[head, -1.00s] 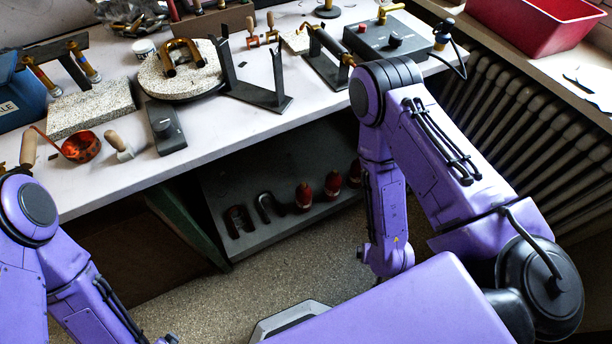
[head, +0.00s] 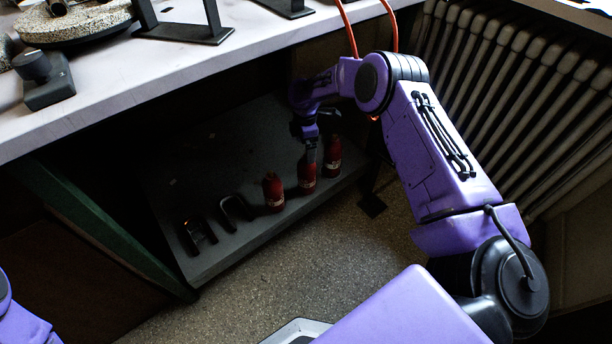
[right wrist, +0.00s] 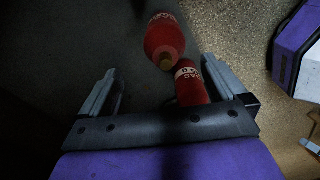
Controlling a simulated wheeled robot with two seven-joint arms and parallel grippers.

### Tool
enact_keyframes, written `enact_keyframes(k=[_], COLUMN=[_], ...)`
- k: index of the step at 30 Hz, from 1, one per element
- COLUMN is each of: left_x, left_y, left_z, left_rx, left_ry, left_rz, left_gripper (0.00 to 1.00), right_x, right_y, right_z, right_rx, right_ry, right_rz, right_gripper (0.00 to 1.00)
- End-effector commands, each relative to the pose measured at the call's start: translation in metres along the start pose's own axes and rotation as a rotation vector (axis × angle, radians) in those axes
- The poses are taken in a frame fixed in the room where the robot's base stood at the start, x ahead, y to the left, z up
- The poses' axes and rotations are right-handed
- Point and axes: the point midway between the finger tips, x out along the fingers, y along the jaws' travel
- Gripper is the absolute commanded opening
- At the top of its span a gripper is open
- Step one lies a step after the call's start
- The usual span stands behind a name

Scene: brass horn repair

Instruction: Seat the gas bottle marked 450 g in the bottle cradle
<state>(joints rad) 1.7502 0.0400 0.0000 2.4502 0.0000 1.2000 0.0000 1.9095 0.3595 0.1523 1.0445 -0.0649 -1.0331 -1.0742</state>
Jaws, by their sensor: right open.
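Three red gas bottles stand in a row on the dark lower shelf: a left one (head: 273,191), a middle one (head: 307,176) and a right one (head: 332,156). Their weight marks are too small to read. My right gripper (head: 311,146) is low over the middle and right bottles. In the right wrist view it (right wrist: 160,88) is open. A bottle with a white "GAS" label (right wrist: 191,86) shows between the fingers, close to the right one; its number is only partly visible. I cannot identify the bottle cradle. My left gripper is out of view.
Two dark U-shaped pieces (head: 198,236) (head: 236,211) lie left of the bottles on the shelf (head: 225,155). The bench top (head: 120,85) overhangs it. Orange hoses (head: 347,28) hang near my right arm. A radiator (head: 510,90) stands at the right.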

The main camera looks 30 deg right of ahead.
Motion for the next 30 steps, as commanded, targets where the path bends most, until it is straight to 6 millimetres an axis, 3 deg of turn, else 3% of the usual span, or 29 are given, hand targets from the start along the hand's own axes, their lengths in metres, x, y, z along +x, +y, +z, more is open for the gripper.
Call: enact_keyframes(k=[1,7,12,20,28,29,30], left_x=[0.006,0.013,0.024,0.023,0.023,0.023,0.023], left_y=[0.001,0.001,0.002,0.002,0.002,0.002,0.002], left_z=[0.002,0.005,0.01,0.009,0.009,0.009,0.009], left_rx=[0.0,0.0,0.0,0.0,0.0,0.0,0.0], left_ry=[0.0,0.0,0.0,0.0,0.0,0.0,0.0], left_rz=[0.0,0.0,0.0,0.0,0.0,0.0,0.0], left_gripper=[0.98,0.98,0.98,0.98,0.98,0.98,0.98], right_x=[0.014,0.038,0.071,0.073,0.073,0.073,0.073], right_y=[0.0,-0.004,-0.008,-0.008,-0.008,-0.008,-0.008], right_z=[0.0,0.0,0.001,0.001,0.001,0.001,0.001], right_rx=[0.0,0.002,0.003,0.003,0.003,0.003,0.003], right_ry=[-0.001,0.0,0.0,0.001,0.0,0.0,0.0], right_rz=[-0.001,-0.001,-0.001,0.001,0.0,0.0,0.0], right_gripper=[0.98,0.98,0.98,0.95,0.07,0.0,0.0])
